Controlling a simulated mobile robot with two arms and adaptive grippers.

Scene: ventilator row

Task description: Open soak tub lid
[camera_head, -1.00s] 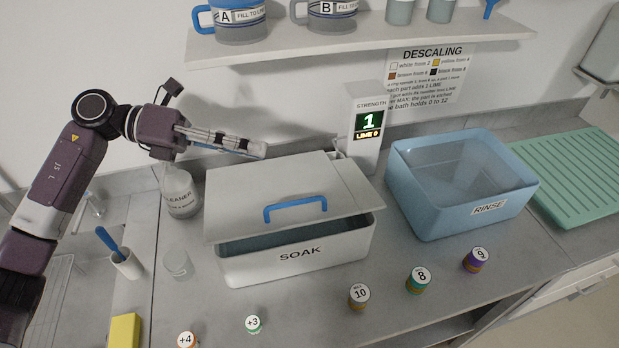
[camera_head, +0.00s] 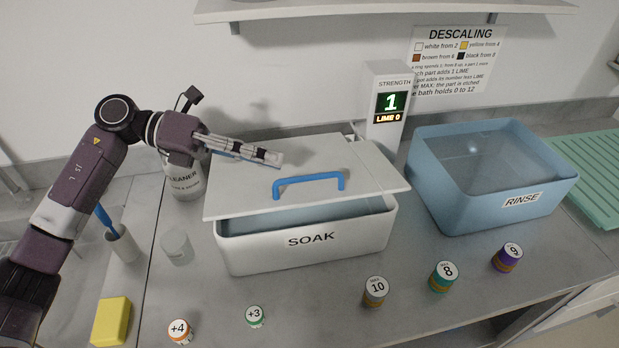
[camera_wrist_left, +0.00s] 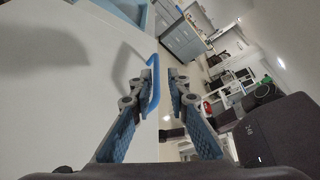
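The soak tub (camera_head: 300,248) is a white box marked SOAK in the middle of the counter. Its pale lid (camera_head: 240,185) lies tilted over it, with a dark gap along the front edge. A blue bar handle (camera_head: 308,180) stands on the lid; it also shows in the left wrist view (camera_wrist_left: 154,88). My left gripper (camera_head: 279,159) is over the lid, just behind and left of the handle. In the left wrist view its fingers (camera_wrist_left: 164,78) are apart, with the handle close by the left finger; contact is unclear. My right gripper is out of view.
A blue RINSE tub (camera_head: 440,195) stands to the right. A strength meter (camera_head: 388,110) stands behind the soak tub.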

